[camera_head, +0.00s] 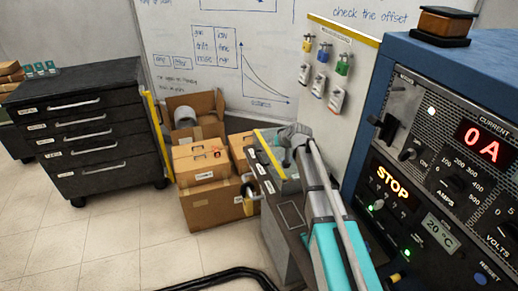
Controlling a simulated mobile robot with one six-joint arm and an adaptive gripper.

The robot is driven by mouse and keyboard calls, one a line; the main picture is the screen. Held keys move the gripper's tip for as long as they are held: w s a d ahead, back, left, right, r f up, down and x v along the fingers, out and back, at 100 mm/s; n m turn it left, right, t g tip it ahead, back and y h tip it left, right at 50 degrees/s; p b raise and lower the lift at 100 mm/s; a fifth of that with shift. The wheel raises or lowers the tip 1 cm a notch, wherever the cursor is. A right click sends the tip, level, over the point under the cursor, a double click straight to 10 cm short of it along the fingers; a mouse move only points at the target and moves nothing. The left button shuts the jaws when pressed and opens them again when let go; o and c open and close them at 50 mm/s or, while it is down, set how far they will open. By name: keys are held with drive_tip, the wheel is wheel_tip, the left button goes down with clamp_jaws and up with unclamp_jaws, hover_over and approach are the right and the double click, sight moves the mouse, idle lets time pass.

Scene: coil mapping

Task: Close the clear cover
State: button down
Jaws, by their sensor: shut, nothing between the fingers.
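My arm reaches up from the bottom right, with a teal section and grey links. My gripper (291,137) is at its far grey end, over the dark bench left of the blue power supply cabinet (362,105). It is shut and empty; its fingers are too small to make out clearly. I cannot pick out a clear cover with certainty. The cabinet's front panel (440,190) carries a lit STOP sign, a red 0 A display, a black switch and several knobs. My arm hides part of the bench and the panel's lower left.
Cardboard boxes (212,205) stand on the floor left of the bench (289,214). A black drawer cabinet (92,140) is at the left. A whiteboard (215,70) and a board with hanging tags (338,55) stand behind. A black cable or tube (215,278) lies on the otherwise open floor in front.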

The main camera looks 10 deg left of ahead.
drive_tip(key=shift+s+d+r+y, duration=0.15)
drive_tip(key=shift+r+y, duration=0.15)
drive_tip(key=shift+r, duration=0.25)
drive_tip(key=shift+f, duration=0.1)
drive_tip(key=shift+s+f+b+x, duration=0.3)
drive_tip(key=shift+b+x, duration=1.4)
drive_tip(key=shift+x, duration=0.4)
drive_tip(key=shift+s+f+b+x, duration=0.35)
drive_tip(key=shift+b+x, duration=1.4)
drive_tip(key=shift+x, duration=0.35)
drive_tip(key=shift+s+f+b+x, duration=0.3)
drive_tip(key=shift+b+x, duration=1.4)
drive_tip(key=shift+x, duration=0.4)
drive_tip(key=shift+d, duration=0.15)
